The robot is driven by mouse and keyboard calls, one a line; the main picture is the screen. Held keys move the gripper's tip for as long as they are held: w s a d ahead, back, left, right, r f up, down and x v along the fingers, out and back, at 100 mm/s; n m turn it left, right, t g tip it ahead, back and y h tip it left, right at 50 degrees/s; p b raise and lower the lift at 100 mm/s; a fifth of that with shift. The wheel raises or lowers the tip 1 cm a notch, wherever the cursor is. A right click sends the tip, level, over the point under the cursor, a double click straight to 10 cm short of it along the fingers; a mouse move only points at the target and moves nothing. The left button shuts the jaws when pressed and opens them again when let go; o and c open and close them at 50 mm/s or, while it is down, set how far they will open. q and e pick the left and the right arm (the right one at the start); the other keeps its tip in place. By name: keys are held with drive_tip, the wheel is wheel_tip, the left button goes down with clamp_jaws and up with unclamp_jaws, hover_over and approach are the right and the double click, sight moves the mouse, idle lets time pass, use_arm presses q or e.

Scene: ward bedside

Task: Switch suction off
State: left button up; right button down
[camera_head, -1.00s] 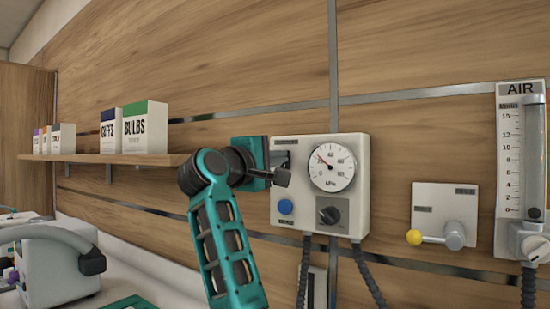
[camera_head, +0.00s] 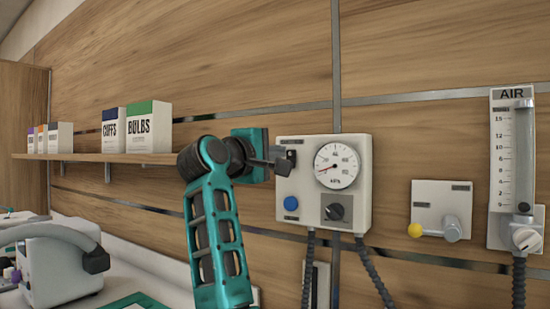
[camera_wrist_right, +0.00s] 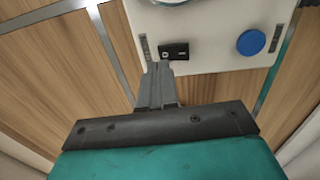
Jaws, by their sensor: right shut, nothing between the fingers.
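The gauge needle points to the lower left, at the low end of the scale. A small black switch (camera_wrist_right: 174,51) sits at the unit's edge in the right wrist view; my fingers partly cover it in the head view. My right gripper (camera_head: 283,165) is shut and empty, its tips (camera_wrist_right: 160,68) right at the switch. Whether they touch it I cannot tell. My left gripper is out of view.
A shelf (camera_head: 100,157) with several boxes is at the left. A grey device (camera_head: 60,262) stands lower left.

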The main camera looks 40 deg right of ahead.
use_arm(q)
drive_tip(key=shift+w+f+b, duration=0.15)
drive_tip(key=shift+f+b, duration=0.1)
drive_tip(key=shift+b, duration=0.25)
use_arm(e)
drive_tip(key=r+v, duration=0.2)
drive_tip(key=v, duration=0.8)
drive_tip(key=shift+a, duration=0.4)
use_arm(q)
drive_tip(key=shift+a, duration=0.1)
use_arm(e)
drive_tip(key=shift+s, duration=0.1)
